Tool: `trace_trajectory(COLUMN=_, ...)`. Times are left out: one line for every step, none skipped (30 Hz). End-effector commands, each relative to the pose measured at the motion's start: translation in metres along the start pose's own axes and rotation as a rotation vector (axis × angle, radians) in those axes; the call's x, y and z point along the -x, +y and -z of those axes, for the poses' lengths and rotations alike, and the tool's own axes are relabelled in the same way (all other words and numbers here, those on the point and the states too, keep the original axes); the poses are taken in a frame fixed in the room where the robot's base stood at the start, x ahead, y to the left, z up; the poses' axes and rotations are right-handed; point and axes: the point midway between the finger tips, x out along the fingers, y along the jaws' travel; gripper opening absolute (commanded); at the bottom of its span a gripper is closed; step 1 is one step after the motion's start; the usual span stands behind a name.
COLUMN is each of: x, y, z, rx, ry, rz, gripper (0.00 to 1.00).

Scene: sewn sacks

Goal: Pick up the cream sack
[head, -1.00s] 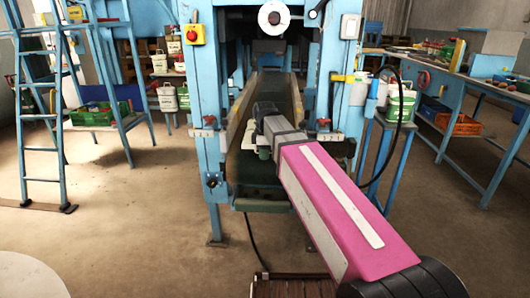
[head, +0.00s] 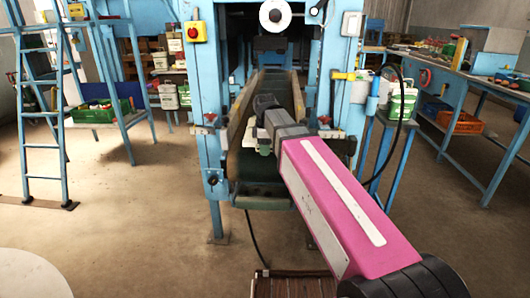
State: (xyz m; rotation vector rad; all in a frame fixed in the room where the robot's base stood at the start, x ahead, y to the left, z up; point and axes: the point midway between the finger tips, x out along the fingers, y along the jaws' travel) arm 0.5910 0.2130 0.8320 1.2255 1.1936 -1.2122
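I cannot make out a cream sack for certain in the head view. A small pale patch (head: 257,137) shows just left of my wrist, but I cannot tell what it is. My gripper (head: 264,104) is at the far end of my pink and grey arm, over the near part of the conveyor (head: 268,166) inside the blue machine frame. The fingers are small, dark and seen from behind. I cannot tell whether they are open or shut, and my arm hides part of the belt.
Blue machine posts (head: 207,100) stand on both sides of the conveyor. A blue ladder (head: 40,110) and a green crate (head: 100,111) are at left. A workbench (head: 465,85) with an orange crate (head: 460,122) is at right. A pale container (head: 402,104) stands near the right post. Floor is open at left.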

Motion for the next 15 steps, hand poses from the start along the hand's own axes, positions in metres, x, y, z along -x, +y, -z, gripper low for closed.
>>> trace_trajectory(x=0.009, y=0.001, z=0.0, rx=0.0, ry=0.001, rz=-0.002, gripper=0.38)
trace_trajectory(x=0.013, y=0.001, z=0.0, rx=0.0, ry=0.001, rz=-0.002, gripper=0.38)
trace_trajectory(x=0.02, y=0.001, z=0.0, rx=0.0, ry=0.001, rz=-0.001, gripper=0.38)
trace_trajectory(x=0.025, y=0.001, z=0.0, rx=0.0, ry=0.001, rz=-0.002, gripper=0.38)
trace_trajectory(x=0.03, y=0.001, z=0.0, rx=0.0, ry=0.001, rz=-0.003, gripper=0.38)
trace_trajectory(x=0.036, y=0.0, z=0.0, rx=0.0, ry=0.001, rz=-0.001, gripper=0.38)
trace_trajectory(x=0.041, y=0.0, z=0.0, rx=0.0, ry=0.001, rz=-0.001, gripper=0.38)
trace_trajectory(x=0.046, y=0.001, z=0.001, rx=0.0, ry=0.001, rz=-0.002, gripper=0.38)
trace_trajectory(x=0.052, y=0.001, z=0.001, rx=0.0, ry=0.001, rz=-0.002, gripper=0.38)
trace_trajectory(x=0.056, y=0.0, z=0.0, rx=0.0, ry=0.001, rz=-0.001, gripper=0.38)
trace_trajectory(x=0.06, y=0.0, z=0.0, rx=0.0, ry=0.0, rz=0.0, gripper=0.38)
trace_trajectory(x=0.066, y=0.0, z=0.0, rx=0.001, ry=0.001, rz=-0.001, gripper=0.38)
trace_trajectory(x=0.07, y=0.0, z=0.0, rx=0.001, ry=0.001, rz=-0.001, gripper=0.38)
trace_trajectory(x=0.073, y=0.0, z=0.001, rx=0.001, ry=0.001, rz=-0.001, gripper=0.38)
trace_trajectory(x=0.077, y=0.0, z=0.0, rx=0.001, ry=0.0, rz=0.0, gripper=0.38)
